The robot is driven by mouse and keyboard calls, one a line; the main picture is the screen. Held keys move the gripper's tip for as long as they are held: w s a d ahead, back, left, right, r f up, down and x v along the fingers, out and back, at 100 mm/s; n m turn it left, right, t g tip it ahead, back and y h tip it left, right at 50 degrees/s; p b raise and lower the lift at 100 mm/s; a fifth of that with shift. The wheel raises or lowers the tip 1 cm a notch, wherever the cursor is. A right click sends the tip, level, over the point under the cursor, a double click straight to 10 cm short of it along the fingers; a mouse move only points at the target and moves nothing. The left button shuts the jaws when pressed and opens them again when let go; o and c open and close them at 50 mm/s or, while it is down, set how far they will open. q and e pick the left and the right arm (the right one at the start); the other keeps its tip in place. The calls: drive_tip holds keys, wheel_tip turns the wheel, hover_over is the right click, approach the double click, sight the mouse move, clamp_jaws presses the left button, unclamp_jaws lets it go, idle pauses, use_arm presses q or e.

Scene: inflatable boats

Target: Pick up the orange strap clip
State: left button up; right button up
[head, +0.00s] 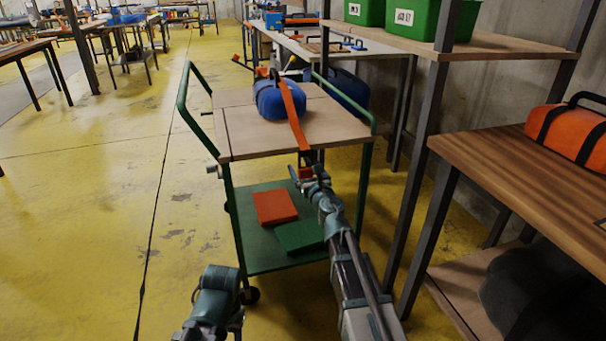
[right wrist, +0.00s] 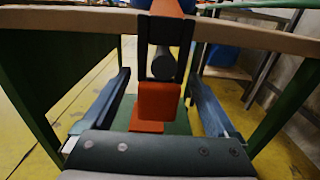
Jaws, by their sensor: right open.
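The orange strap clip (head: 306,172) hangs at the end of an orange strap (head: 291,112) that runs from the blue bag (head: 279,99) over the front edge of the cart top. In the right wrist view the clip (right wrist: 158,100) hangs below a dark bracket, between my two fingers, with a gap on each side. My right gripper (head: 303,178) is open at the clip, just below the cart's top edge; its fingers also frame the right wrist view (right wrist: 160,88). Part of my left arm shows low in the head view, but I cannot make out its gripper.
The green-framed cart has a wooden top (head: 240,135) and a green lower shelf (head: 258,256). An orange-red box (head: 275,206) and a green box (head: 300,236) lie on that shelf. A wooden shelf table (head: 480,155) with an orange bag (head: 570,137) stands right. Yellow floor is clear left.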

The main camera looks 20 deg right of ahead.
clamp_jaws()
use_arm(q)
drive_tip(key=shift+r, duration=0.1)
use_arm(e)
drive_tip(key=shift+a+r, duration=0.1)
drive_tip(key=shift+r, duration=0.05)
